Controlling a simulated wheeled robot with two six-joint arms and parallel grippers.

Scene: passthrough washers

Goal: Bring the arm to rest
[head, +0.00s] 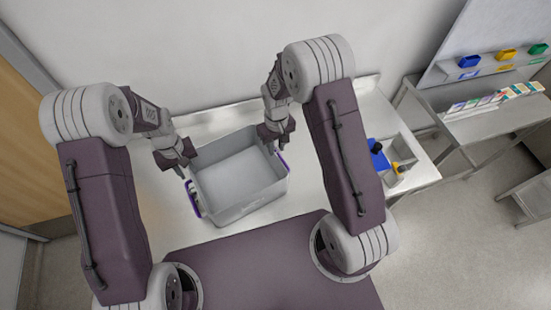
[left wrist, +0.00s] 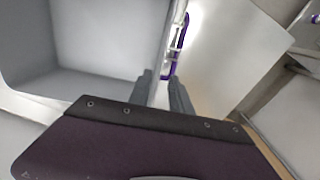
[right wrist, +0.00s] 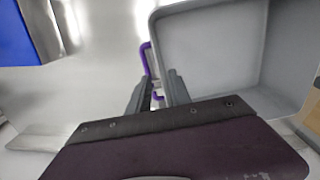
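A grey open bin (head: 242,210) with purple side handles stands on the white table and looks empty. My left gripper (head: 184,178) is at the bin's left side, its fingers apart. In the left wrist view, the left purple handle (left wrist: 178,45) shows just beyond the gap between its fingertips (left wrist: 163,75). My right gripper (head: 274,150) is at the bin's right side, also with fingers apart. In the right wrist view, the right purple handle (right wrist: 147,60) shows near its fingertips (right wrist: 157,75). I see nothing held in either gripper; whether the fingers touch the handles cannot be told.
A blue bin (head: 377,158) and a small grey divided tray (head: 403,150) with dark and yellow items stand on the table's right. Further right is a metal side table (head: 470,132) with colourful packets, below a shelf with small coloured bins. A wall runs behind the table.

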